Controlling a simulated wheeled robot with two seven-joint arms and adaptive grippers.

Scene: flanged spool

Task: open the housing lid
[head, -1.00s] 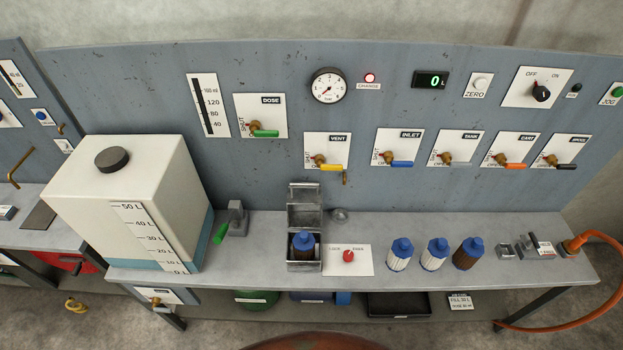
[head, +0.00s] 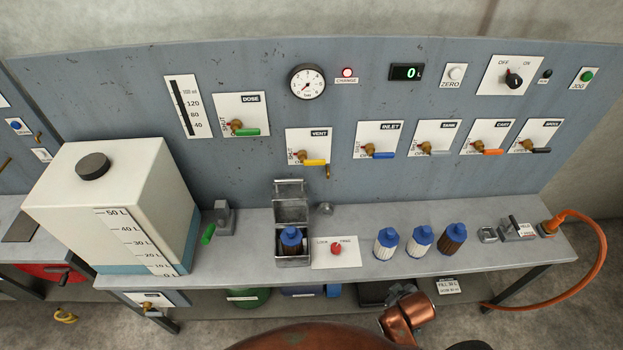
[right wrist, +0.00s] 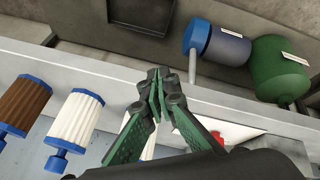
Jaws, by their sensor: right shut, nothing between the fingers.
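The housing (head: 293,261) is a small grey metal box on the bench. Its lid (head: 290,194) stands raised at the back of the box, so the housing is open. A dark cartridge with a blue cap (head: 291,237) sits inside it. Beside it is a plate with a red lock/free knob (head: 336,249). My right gripper (right wrist: 157,82) shows in the right wrist view, with its fingers together and empty, above the bench's front edge near the white cartridges. In the head view only copper-coloured parts of my arm show at the bottom. My left gripper is not in view.
Two white cartridges (head: 387,244) and a brown one (head: 453,239) stand right of the knob plate. A large white tank (head: 110,210) stands left, with a green-handled fitting (head: 222,220) next to it. An orange hose (head: 590,265) hangs at the right end. Valves line the back panel.

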